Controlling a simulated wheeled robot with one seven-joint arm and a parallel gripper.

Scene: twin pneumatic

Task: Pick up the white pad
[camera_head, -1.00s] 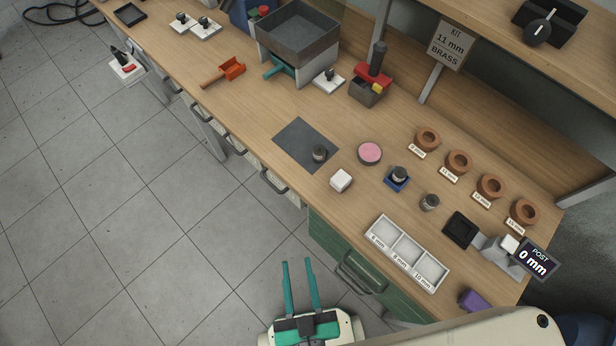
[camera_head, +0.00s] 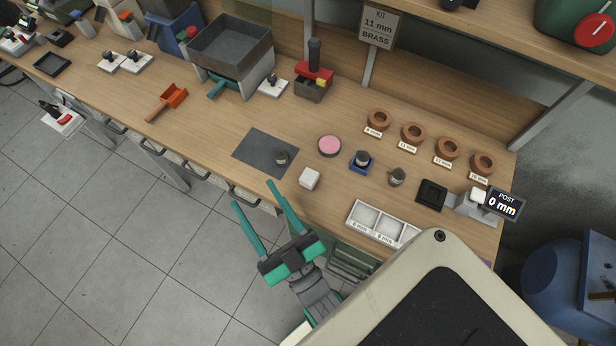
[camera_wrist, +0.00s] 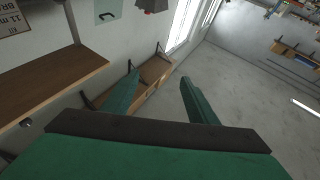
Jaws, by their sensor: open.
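The white pad (camera_head: 309,179) is a small white block on the wooden workbench, just right of the dark grey mat. It stands near the bench's front edge. My gripper (camera_head: 252,192) has two teal fingers spread apart with nothing between them. It is left of and in front of the pad, over the front edge of the bench, and does not touch the pad. In the wrist view my gripper's open fingers (camera_wrist: 158,88) point toward a wall and floor, and the pad is not visible there.
A metal cylinder (camera_head: 281,157) stands on the grey mat (camera_head: 256,148). A pink disc (camera_head: 329,146) and a blue holder (camera_head: 361,167) with a cylinder lie behind the pad. A white divided tray (camera_head: 352,221) is to its right. Copper rings (camera_head: 412,132) stand farther back.

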